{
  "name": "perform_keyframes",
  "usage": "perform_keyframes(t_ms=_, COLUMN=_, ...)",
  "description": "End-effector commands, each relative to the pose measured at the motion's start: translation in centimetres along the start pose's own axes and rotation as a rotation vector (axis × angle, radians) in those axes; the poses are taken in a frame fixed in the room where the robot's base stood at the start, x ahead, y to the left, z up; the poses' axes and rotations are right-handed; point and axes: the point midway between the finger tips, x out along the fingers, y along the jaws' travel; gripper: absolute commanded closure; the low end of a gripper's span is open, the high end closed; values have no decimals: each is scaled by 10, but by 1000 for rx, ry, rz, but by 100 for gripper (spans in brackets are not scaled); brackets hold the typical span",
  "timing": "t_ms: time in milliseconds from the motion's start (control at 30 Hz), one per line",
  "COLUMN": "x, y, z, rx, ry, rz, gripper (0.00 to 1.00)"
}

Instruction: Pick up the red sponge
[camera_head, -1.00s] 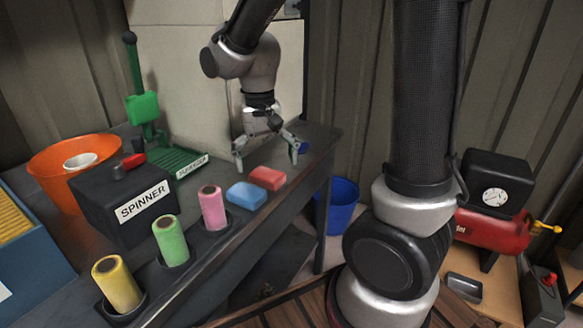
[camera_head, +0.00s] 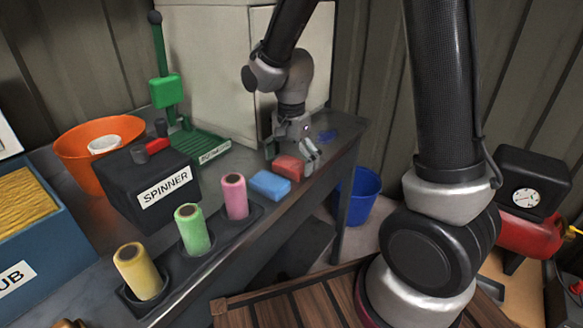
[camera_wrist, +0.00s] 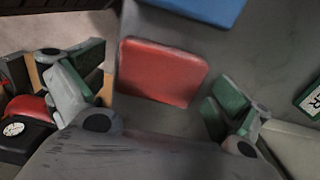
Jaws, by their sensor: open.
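The red sponge (camera_head: 288,168) lies flat on the dark workbench (camera_head: 255,225), close to its front edge and beside the blue sponge (camera_head: 270,185). My gripper (camera_head: 291,156) is low over the bench at the red sponge, pointing down. In the wrist view the red sponge (camera_wrist: 162,72) lies between the two spread fingers of my gripper (camera_wrist: 152,98), with a gap on each side. The fingers are open and hold nothing. The blue sponge shows at the top of the wrist view (camera_wrist: 205,8).
Pink (camera_head: 234,196), green (camera_head: 192,228) and yellow (camera_head: 138,270) rollers stand in a rack along the bench's front. Behind are the spinner box (camera_head: 150,185), orange bucket (camera_head: 80,160) and green press (camera_head: 168,92). A blue bucket (camera_head: 362,195) stands on the floor.

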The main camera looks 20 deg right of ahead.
Motion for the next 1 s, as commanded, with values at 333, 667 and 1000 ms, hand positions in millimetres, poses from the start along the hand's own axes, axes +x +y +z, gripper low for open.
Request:
perform_keyframes(t_ms=333, x=6, y=0, z=0, rx=-1, ry=0, rz=-1, gripper=9)
perform_keyframes(t_ms=667, x=6, y=0, z=0, rx=-1, ry=0, rz=-1, gripper=39)
perform_keyframes(t_ms=1000, x=-18, y=-1, z=0, rx=-1, ry=1, rz=-5, gripper=39)
